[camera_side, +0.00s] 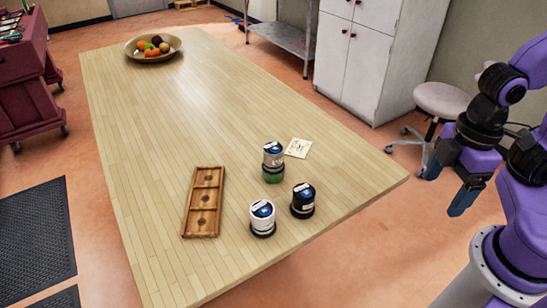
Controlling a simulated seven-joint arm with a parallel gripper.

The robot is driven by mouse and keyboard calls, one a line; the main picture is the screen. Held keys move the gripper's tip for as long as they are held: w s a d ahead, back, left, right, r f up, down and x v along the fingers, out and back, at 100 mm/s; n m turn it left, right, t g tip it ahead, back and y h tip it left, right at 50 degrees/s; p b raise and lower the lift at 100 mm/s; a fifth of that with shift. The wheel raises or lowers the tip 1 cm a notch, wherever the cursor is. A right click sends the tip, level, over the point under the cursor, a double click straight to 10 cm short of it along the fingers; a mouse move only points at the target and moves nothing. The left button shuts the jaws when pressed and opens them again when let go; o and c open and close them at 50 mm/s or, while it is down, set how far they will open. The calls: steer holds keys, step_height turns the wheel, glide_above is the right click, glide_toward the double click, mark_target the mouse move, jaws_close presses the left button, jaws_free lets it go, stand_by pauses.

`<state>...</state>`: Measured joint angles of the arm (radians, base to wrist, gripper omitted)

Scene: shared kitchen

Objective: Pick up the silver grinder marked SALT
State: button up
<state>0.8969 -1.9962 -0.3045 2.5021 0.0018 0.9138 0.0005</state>
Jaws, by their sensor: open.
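Three grinders stand upright near the front right end of the wooden table. One has a silver-grey body and a green lower part (273,158), and stands farthest back. A white one with a dark base (262,216) is at the front. A black one (303,201) is just right of it. Each has a blue and white label, and the lettering is too small to read. My gripper (446,193) hangs off the right edge of the table, well apart from the grinders. It is open, with nothing seen between its fingers.
A wooden tray with three compartments (191,213) lies left of the grinders. A paper card (298,148) lies behind them. A fruit bowl (133,55) stands at the far end of the table (190,110). The middle is clear. A stool (442,99) stands behind my arm.

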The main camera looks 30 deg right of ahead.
step_height(320, 180, up, 9)
steer(key=n, duration=0.7)
glide_above(273, 147)
steer(key=f, duration=1.1)
steer(key=shift+w+d, duration=0.2)
steer(key=shift+d, duration=0.05)
steer(key=shift+s+a+f, duration=0.1)
steer(key=shift+a+f, duration=0.05)
steer(key=shift+f, duration=1.45)
steer(key=shift+a+f, duration=0.1)
steer(key=shift+f, duration=1.45)
steer(key=shift+c, duration=0.3)
steer(key=shift+r, duration=0.1)
steer(key=c, duration=1.4)
